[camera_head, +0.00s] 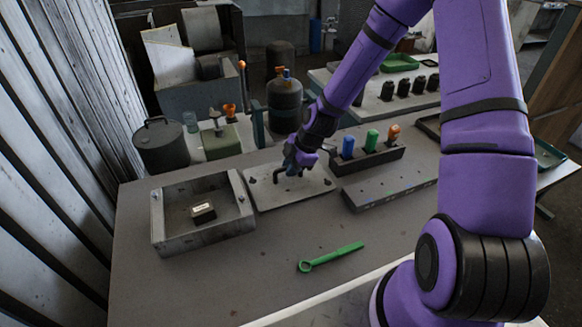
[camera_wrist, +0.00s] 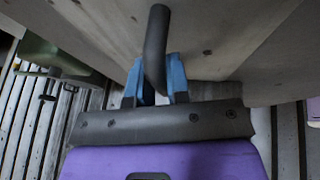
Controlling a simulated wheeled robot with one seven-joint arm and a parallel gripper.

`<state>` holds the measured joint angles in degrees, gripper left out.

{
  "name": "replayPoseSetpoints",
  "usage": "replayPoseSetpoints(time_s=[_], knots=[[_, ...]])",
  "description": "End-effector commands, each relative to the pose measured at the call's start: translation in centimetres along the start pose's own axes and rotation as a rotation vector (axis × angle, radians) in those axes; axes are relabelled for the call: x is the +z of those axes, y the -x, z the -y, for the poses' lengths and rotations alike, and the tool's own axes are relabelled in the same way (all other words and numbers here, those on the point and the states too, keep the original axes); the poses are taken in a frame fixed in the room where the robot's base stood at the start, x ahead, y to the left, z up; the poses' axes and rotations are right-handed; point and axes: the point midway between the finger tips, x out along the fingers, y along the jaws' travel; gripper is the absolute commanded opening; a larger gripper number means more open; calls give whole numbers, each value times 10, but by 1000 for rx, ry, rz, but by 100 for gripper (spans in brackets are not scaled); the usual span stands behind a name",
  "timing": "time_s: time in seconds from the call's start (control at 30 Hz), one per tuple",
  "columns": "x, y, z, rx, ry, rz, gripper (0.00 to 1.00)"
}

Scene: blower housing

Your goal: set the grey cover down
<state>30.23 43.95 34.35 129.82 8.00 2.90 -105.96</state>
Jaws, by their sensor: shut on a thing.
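The grey cover (camera_head: 308,194) is a flat plate with corner holes and a dark bent handle. It lies flat at the workbench, just right of the open grey housing (camera_head: 182,246); I cannot tell whether it touches the bench. My gripper (camera_head: 298,167) is shut on the cover's handle. In the wrist view, the blue fingertips (camera_wrist: 160,78) are on either side of the dark handle (camera_wrist: 157,30), with the cover (camera_wrist: 225,35) behind it. The gripper hides part of the handle in the head view.
A small labelled box (camera_head: 203,211) sits inside the housing. A black holder (camera_head: 372,164) with blue, green and orange items stands right of the cover. A green wrench (camera_head: 332,257) lies in front. The front left of the workbench (camera_head: 215,290) is clear.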

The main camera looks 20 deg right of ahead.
Motion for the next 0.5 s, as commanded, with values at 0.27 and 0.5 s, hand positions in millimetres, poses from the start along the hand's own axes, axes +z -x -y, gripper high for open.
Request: replayPoseSetpoints(time_s=[0.27,0.5], knots=[[1,-2,1,-1,1,0,42],[1,-2,0,0,0,0,42]])
